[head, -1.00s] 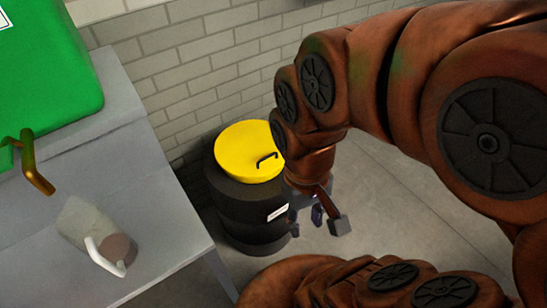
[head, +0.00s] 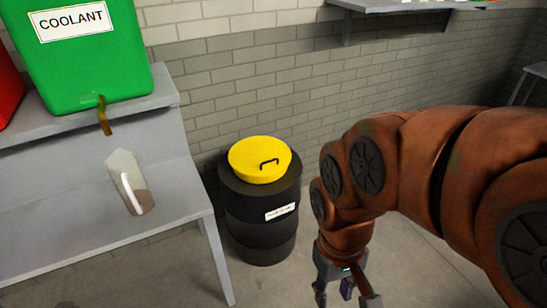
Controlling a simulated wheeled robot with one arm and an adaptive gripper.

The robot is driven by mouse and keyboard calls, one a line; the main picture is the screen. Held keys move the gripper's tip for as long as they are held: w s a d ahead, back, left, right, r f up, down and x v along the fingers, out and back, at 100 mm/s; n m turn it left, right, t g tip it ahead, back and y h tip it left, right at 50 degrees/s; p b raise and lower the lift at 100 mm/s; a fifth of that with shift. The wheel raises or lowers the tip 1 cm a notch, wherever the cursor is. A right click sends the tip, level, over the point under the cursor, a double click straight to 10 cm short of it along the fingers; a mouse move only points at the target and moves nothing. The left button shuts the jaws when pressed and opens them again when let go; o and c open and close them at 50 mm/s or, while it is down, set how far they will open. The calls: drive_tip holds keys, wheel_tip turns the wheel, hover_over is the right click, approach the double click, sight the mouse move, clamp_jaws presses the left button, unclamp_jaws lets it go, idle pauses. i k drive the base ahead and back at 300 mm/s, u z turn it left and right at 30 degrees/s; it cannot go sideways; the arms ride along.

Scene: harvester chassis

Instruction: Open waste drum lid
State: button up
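The waste drum (head: 262,232) is a black barrel with a white label on its front, standing on the floor near the brick wall. Its yellow lid (head: 250,156) sits on top and looks closed. A dark handle (head: 269,163) stands up from the lid. My gripper (head: 334,292) hangs to the right of the drum and lower than the lid, pointing down. Its fingers look apart with nothing between them. It does not touch the drum.
A green coolant container (head: 80,60) with a brass spout sits on the upper shelf. A wall shelf (head: 400,7) is at the upper right. Grey floor lies around the drum.

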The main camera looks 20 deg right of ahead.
sight(256, 156)
drive_tip(key=u, duration=0.05)
drive_tip(key=i, duration=0.85)
drive_tip(key=u, duration=0.45)
